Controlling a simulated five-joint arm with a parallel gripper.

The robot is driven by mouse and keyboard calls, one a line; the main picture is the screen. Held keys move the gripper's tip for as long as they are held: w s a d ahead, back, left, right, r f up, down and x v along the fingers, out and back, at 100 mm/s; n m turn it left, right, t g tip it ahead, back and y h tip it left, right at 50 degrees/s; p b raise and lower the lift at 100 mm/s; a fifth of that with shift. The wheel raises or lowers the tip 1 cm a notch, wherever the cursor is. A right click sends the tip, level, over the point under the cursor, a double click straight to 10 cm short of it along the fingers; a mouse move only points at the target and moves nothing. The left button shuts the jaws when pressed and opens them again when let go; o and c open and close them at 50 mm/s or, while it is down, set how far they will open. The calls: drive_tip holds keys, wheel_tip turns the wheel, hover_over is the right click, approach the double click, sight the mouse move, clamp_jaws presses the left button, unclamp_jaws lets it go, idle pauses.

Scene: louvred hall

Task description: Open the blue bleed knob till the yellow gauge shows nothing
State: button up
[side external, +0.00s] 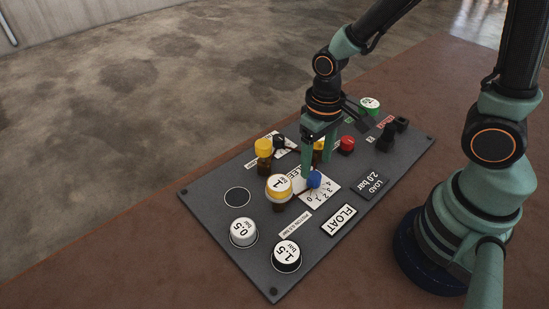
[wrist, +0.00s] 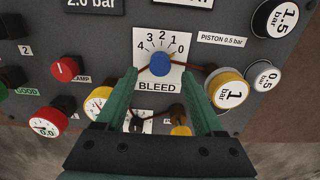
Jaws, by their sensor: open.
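The blue bleed knob (wrist: 178,75) sits on a white dial plate (wrist: 166,47) numbered 4 to 0, above the word BLEED. It also shows in the side view (side external: 314,179). Its pointer setting is too small to tell. My gripper (wrist: 160,74) is open, with one green finger to each side of the knob in the wrist view. In the side view my gripper (side external: 316,165) points down over the panel by the knob; contact cannot be told. The yellow-rimmed gauge (wrist: 231,94) reads 1 and stands beside the right finger; it also shows in the side view (side external: 279,184).
Black-rimmed gauge 1.5 (side external: 287,256) and white gauge 0.5 (side external: 243,232) stand near the panel's front. A yellow cap (side external: 263,146), a red knob (side external: 346,144) and black blocks (side external: 386,137) rise from the grey panel (side external: 225,205). Brown table surrounds it.

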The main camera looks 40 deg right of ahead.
sight(315, 175)
drive_tip(key=shift+f, duration=2.45)
clamp_jaws()
